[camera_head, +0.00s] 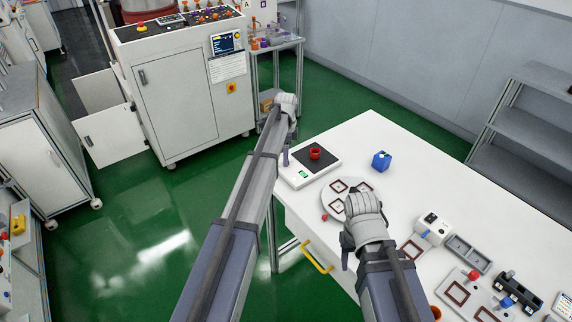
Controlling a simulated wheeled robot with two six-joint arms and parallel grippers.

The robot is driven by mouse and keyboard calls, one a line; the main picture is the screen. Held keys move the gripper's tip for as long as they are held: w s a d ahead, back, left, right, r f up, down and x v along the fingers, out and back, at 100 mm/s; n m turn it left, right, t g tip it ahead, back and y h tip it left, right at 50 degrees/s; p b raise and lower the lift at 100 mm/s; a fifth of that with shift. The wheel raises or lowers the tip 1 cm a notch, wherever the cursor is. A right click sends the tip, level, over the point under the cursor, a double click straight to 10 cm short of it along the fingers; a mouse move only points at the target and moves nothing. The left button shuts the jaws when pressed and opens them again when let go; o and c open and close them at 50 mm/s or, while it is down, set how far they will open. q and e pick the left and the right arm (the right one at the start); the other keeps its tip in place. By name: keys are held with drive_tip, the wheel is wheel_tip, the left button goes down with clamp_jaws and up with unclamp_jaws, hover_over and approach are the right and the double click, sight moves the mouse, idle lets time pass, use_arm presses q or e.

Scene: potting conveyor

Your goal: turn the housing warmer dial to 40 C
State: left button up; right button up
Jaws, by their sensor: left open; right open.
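No dial with a readable 40 C mark can be made out, and I cannot tell for sure which device is the housing warmer. A small white box with dark round details (432,228) stands on the white table, right of my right gripper. My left gripper (286,156) is beyond the table's left edge, beside a flat white device with a black top (299,176). My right gripper (345,260) hangs near the table's front edge, by a round white plate with square dark frames (331,206). Both grippers are open and nothing shows in them.
A red cup (315,153) sits on the black top. A blue block (381,160) stands alone. A grey tray (466,254) and black fixtures (519,290) crowd the right side. A white cabinet with a control panel (183,90) stands behind. The table's far middle is clear.

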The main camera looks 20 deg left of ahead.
use_arm(q)
drive_tip(key=shift+f, duration=0.6)
clamp_jaws()
